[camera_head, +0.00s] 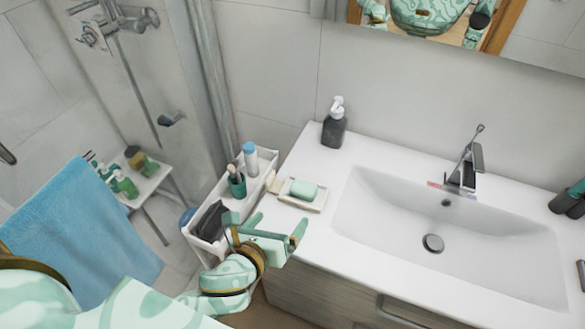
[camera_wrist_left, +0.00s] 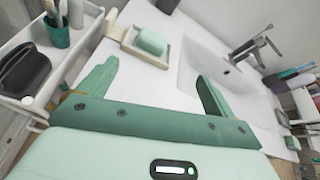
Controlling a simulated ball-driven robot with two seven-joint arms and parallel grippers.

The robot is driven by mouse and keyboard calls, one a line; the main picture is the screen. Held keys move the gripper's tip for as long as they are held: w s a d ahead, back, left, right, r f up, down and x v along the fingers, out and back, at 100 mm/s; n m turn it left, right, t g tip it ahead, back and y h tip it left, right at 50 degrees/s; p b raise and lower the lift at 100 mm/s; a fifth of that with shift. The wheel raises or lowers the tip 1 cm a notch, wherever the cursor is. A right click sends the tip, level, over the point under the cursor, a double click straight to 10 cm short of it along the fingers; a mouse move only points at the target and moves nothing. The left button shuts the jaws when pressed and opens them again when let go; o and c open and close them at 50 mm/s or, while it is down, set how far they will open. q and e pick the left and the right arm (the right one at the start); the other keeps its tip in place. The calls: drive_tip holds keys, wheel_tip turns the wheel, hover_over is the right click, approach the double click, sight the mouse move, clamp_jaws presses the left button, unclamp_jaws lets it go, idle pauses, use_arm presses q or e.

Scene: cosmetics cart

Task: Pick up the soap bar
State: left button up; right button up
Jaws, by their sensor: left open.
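The soap bar (camera_head: 303,190) is pale green and rounded. It lies in a cream soap dish (camera_head: 288,200) on the counter, left of the basin. In the left wrist view the soap bar (camera_wrist_left: 151,42) is beyond the fingertips, toward the upper middle, with the dish (camera_wrist_left: 122,42) around it. My left gripper (camera_head: 266,222) is open and empty, near the counter's front left corner, short of the dish and apart from it. Both its fingers (camera_wrist_left: 157,72) show in the left wrist view, with bare counter between them. I do not see my right gripper clearly.
A white cart (camera_head: 262,180) stands against the counter's left side, holding a bottle (camera_head: 250,159), a cup with brushes (camera_head: 237,186) and a dark pouch (camera_head: 211,221). A dark soap dispenser (camera_head: 334,128) stands behind the dish. The basin (camera_head: 400,225) and faucet (camera_head: 465,170) are to the right.

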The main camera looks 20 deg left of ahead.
use_arm(q)
drive_tip(key=m, duration=0.2)
drive_tip(key=m+b, duration=0.1)
drive_tip(key=b, duration=0.1)
approach(304, 187)
drive_tip(key=shift+w+d+f+y, duration=0.1)
drive_tip(key=shift+w+y, duration=0.05)
drive_tip(key=shift+w, duration=0.4)
drive_tip(key=shift+w+d+f+y, duration=0.1)
drive_tip(key=shift+w+y, duration=0.05)
drive_tip(key=shift+w, duration=0.45)
drive_tip(key=shift+w+f, duration=0.25)
drive_tip(key=shift+w, duration=0.25)
drive_tip(key=b+x, duration=0.1)
drive_tip(key=x, duration=0.3)
drive_tip(key=shift+s+f+b, duration=0.15)
drive_tip(key=shift+f+b, duration=0.1)
drive_tip(key=shift+b, duration=0.1)
drive_tip(key=shift+w+f, duration=0.15)
drive_tip(key=shift+w, duration=0.2)
use_arm(e)
drive_tip(key=s+f, duration=0.1)
drive_tip(key=f, duration=0.1)
drive_tip(key=s+d+f, duration=0.1)
drive_tip(key=f, duration=0.1)
drive_tip(key=shift+s, duration=0.15)
